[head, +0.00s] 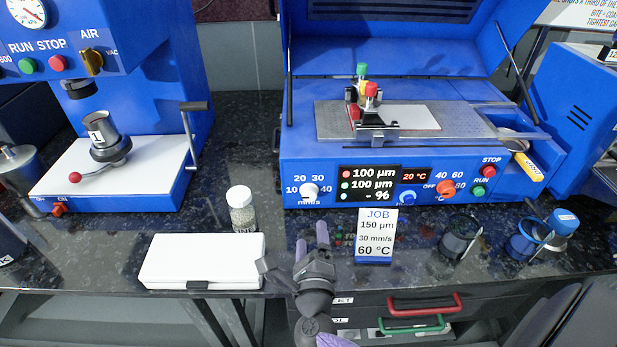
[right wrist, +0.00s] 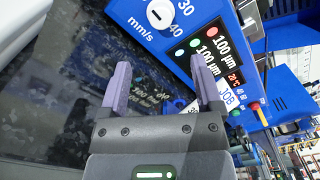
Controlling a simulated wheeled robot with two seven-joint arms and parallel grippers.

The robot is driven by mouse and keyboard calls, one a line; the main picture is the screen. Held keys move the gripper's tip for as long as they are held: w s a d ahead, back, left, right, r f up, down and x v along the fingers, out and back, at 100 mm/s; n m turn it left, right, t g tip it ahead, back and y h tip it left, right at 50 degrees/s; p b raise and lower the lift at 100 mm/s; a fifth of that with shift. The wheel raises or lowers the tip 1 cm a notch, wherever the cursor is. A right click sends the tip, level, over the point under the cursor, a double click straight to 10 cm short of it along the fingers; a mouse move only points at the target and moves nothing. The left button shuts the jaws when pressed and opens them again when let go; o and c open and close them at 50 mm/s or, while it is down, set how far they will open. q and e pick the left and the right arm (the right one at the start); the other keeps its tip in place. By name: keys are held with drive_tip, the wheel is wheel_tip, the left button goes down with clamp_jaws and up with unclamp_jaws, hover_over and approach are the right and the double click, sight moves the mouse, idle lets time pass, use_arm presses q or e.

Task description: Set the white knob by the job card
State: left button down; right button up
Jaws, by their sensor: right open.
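The white knob (head: 309,191) is on the front panel of the blue coating machine (head: 420,170), above the mm/s label, with the numbers 10, 20, 30 and 40 around it. It also shows at the top of the right wrist view (right wrist: 160,13). I cannot tell its exact setting. The job card (head: 376,240) stands in front of the machine and reads 150 µm, 30 mm/s, 60 °C. My right gripper (head: 311,240) is open and empty, in front of and below the knob, apart from it. Its purple fingers show in the right wrist view (right wrist: 160,80). My left gripper is not in view.
A red knob (head: 446,188) and a blue knob (head: 408,197) sit right of the display (head: 370,185). A white case (head: 202,261) and a jar (head: 242,209) stand left of my gripper. Cups (head: 460,236) stand at the right. A blue press (head: 130,120) is at the left.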

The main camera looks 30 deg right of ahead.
sight(309, 198)
drive_tip(key=b+x, duration=0.2)
drive_tip(key=x, duration=0.7)
drive_tip(key=shift+f+b, duration=0.1)
drive_tip(key=shift+b, duration=0.2)
drive_tip(key=shift+w+d, duration=0.1)
drive_tip(key=shift+w, duration=0.2)
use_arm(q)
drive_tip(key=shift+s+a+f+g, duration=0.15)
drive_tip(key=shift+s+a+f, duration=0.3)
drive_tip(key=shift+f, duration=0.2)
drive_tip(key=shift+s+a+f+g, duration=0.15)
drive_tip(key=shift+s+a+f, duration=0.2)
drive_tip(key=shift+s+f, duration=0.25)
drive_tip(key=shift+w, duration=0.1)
use_arm(e)
drive_tip(key=shift+c, duration=1)
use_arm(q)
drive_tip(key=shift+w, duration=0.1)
use_arm(e)
clamp_jaws()
